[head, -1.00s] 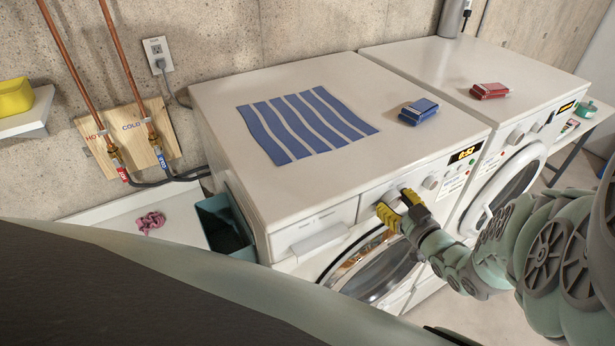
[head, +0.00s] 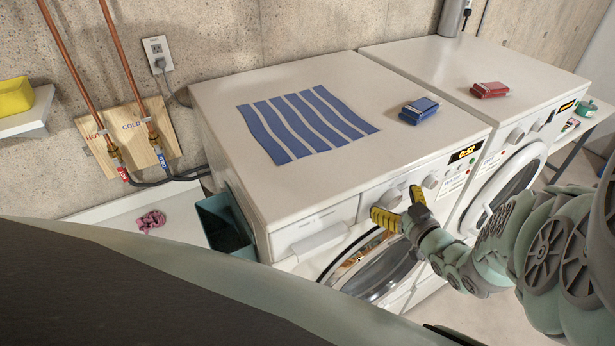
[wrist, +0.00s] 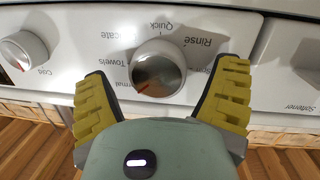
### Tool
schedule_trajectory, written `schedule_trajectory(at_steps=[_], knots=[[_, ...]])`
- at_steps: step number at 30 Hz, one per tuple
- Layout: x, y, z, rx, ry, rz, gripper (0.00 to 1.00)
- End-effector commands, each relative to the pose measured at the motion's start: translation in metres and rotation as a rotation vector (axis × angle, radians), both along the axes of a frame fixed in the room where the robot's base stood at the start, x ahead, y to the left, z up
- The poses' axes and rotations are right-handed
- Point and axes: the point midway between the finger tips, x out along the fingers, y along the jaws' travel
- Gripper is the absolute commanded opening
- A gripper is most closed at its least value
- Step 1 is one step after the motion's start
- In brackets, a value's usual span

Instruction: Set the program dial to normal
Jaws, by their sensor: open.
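The program dial (wrist: 158,68) is a round silver-and-white knob on the white front panel of the left machine. It also shows in the head view (head: 393,199). In the wrist view its labels are upside down: Quick, Rinse, Towels and a partly covered one ending in "icate" are legible.
A second knob (wrist: 24,50) sits beside the dial on the panel. The softener drawer (wrist: 291,62) is on the other side. The round door (head: 368,268) is below. A striped cloth (head: 306,122) and blue box (head: 419,111) lie on top. Another machine (head: 465,65) stands right.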

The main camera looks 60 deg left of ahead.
Motion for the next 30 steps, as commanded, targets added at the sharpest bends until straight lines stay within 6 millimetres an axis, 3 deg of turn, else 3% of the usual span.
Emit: schedule_trajectory(at_steps=[11,24,30], knots=[[-0.002,-0.018,0.000,-0.006,0.000,-0.001,0.87],[-0.016,-0.092,0.010,-0.001,0.002,-0.005,0.87],[-0.020,-0.112,0.011,-0.001,0.001,0.000,0.87]])
